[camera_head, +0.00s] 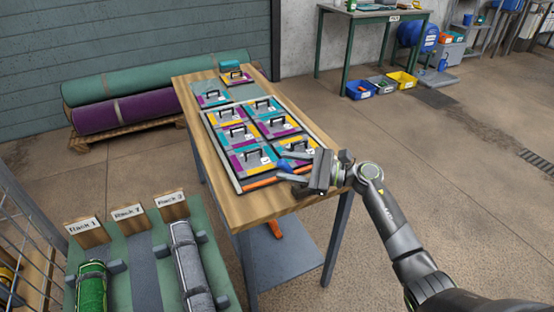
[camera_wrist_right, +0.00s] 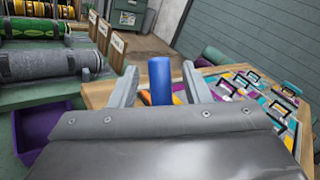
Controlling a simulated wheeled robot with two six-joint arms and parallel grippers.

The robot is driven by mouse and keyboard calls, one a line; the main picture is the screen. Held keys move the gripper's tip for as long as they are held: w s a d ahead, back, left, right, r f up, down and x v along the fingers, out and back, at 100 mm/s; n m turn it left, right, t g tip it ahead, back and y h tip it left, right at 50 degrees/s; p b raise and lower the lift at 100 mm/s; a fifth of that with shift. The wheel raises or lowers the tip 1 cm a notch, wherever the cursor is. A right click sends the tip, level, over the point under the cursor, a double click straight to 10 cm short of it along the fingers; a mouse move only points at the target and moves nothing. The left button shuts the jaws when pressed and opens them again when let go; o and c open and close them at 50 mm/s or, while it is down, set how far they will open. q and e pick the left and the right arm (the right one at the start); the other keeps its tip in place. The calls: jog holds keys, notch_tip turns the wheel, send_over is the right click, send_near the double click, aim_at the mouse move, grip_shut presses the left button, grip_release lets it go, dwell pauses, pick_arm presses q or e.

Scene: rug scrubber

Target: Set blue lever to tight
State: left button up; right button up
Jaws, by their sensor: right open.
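The blue lever (camera_wrist_right: 160,80) shows in the right wrist view as an upright blue grip between the two grey fingers of my right gripper (camera_wrist_right: 158,76), with visible space on both sides. In the head view the blue lever (camera_head: 284,165) is a small blue piece at the near right corner of the wooden table, between the fingers of my right gripper (camera_head: 289,167). The gripper is open. The lever's base and any tight marking are hidden. My left gripper is not in view.
A framed board (camera_head: 222,160) of grey, purple, yellow and teal handled tiles lies on the table (camera_head: 262,207). An orange bar (camera_head: 262,181) lies at its near edge. A green rack with rolled rugs (camera_head: 190,265) stands at the near left. Open floor lies to the right.

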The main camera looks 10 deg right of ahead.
jog(key=x, duration=0.3)
jog(key=shift+w+a, duration=0.1)
jog(key=shift+a, duration=0.15)
grip_shut()
